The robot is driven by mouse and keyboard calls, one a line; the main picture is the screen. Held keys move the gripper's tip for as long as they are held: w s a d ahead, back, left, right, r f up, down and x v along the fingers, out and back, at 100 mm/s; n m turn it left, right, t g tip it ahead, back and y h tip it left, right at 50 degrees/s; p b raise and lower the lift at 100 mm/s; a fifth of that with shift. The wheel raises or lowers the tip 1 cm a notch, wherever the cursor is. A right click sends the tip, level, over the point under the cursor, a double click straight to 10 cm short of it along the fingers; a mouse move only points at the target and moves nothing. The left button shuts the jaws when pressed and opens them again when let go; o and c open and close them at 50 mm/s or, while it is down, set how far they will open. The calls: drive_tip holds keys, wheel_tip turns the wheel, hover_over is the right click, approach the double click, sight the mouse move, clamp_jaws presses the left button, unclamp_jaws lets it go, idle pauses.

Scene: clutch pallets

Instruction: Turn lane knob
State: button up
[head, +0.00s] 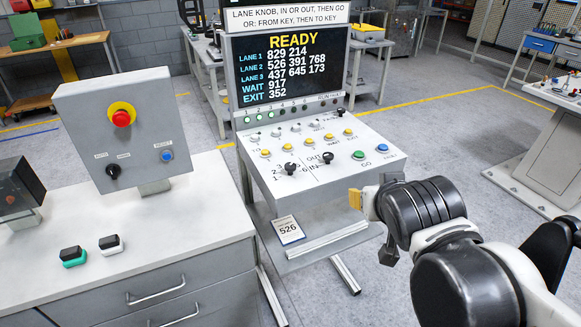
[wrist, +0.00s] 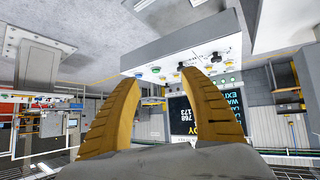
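The lane knob (head: 291,168) is a black knob on the left of the sloped console panel, with numbers printed around it. In the wrist view, which is upside down, a black knob that looks like it (wrist: 216,57) shows beyond the right finger. A second black knob (head: 328,158), marked IN and OUT, sits to its right. My gripper (head: 355,199) is in front of the console's right side, apart from both knobs. In the wrist view its yellow fingers (wrist: 163,78) are spread with nothing between them.
The console screen (head: 292,70) reads READY above lists of numbers. Green (head: 358,155) and blue (head: 382,148) buttons lie right of the knobs. A card reading 526 (head: 288,230) lies on the lower shelf. A bench with a red-button box (head: 125,150) stands left.

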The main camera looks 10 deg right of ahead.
sight(291, 165)
drive_tip(key=w+d+r+n+t+b, duration=0.1)
drive_tip(key=w+r+t, duration=0.35)
drive_tip(key=w, duration=0.35)
drive_tip(key=w+d+r+t+b, duration=0.1)
drive_tip(key=w+r+t, duration=0.2)
drive_tip(key=w+r, duration=0.4)
drive_tip(key=w+a+f+n+y+b, duration=0.1)
drive_tip(key=w+a+f+n+y, duration=0.3)
drive_tip(key=w+a+f+y, duration=0.15)
drive_tip(key=a+f+n+g+y+b, duration=0.1)
drive_tip(key=a+f+g+y, duration=0.15)
drive_tip(key=f, duration=0.55)
drive_tip(key=a+f+n+g+y, duration=0.1)
drive_tip(key=a+f+n+g, duration=0.15)
drive_tip(key=f, duration=0.45)
drive_tip(key=shift+m+g, duration=0.25)
drive_tip(key=shift+m, duration=0.1)
drive_tip(key=b+x, duration=0.1)
drive_tip(key=x, duration=0.2)
drive_tip(key=b+x, duration=0.1)
drive_tip(key=x, duration=0.2)
drive_tip(key=d+b+x, duration=0.1)
drive_tip(key=b+x, duration=0.1)
drive_tip(key=x, duration=0.1)
drive_tip(key=shift+w+a+f, duration=0.15)
drive_tip(key=shift+w+f, duration=0.05)
drive_tip(key=shift+w, duration=0.4)
drive_tip(key=shift+w+a, duration=0.15)
drive_tip(key=shift+w, duration=0.15)
drive_tip(key=c, duration=1.1)
